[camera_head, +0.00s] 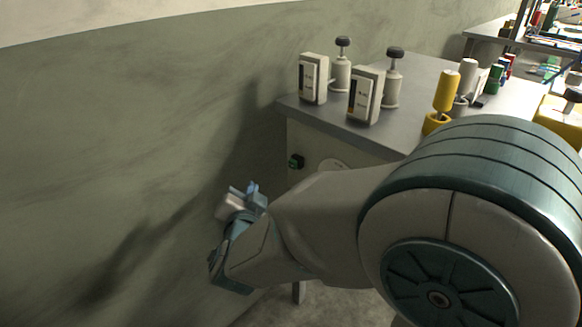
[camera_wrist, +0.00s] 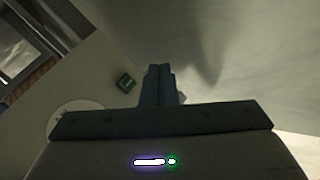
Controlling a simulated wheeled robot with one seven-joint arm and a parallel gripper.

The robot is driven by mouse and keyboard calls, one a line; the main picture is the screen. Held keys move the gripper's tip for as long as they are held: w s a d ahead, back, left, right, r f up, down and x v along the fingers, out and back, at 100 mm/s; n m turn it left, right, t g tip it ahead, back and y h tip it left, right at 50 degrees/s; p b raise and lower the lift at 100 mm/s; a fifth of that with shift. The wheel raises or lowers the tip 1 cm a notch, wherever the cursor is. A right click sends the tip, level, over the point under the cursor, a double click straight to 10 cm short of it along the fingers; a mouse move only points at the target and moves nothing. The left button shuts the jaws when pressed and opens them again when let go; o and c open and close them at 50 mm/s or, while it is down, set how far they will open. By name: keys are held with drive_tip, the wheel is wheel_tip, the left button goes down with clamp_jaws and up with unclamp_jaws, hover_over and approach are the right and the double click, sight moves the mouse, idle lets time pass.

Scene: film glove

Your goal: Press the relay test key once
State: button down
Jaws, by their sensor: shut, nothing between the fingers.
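A small dark key with a green face (camera_head: 296,161) is on the upper left of the cabinet's pale front, below the grey top. I take it for the relay test key, though no label is readable. It also shows in the wrist view (camera_wrist: 125,83), just left of my fingertips. My gripper (camera_head: 252,188) is shut and empty, in front of the cabinet, below and to the left of the key in the head view. The fingertips are together in the wrist view (camera_wrist: 159,70). They look apart from the key.
A pale round plate (camera_head: 334,164) is on the cabinet front right of the key. Boxed devices (camera_head: 366,94) and knobbed posts (camera_head: 393,78) stand on the grey cabinet top (camera_head: 420,75). A green-grey wall (camera_head: 120,130) runs close along the left.

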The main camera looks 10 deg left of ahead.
sight(293, 164)
drive_tip(key=w+d+b, duration=0.2)
drive_tip(key=w+d, duration=0.3)
drive_tip(key=w, duration=0.2)
drive_tip(key=shift+d+b, duration=0.25)
drive_tip(key=shift+b, duration=0.05)
drive_tip(key=shift+w+d, duration=0.1)
idle(2.0)
drive_tip(key=shift+w+d, duration=0.15)
drive_tip(key=shift+w, duration=0.05)
drive_tip(key=shift+w+d+b, duration=0.3)
drive_tip(key=shift+w+b, duration=0.1)
drive_tip(key=shift+b, duration=0.05)
idle(0.8)
drive_tip(key=shift+s+a, duration=0.1)
drive_tip(key=shift+s, duration=0.05)
drive_tip(key=shift+s+a, duration=0.4)
drive_tip(key=shift+s, duration=0.2)
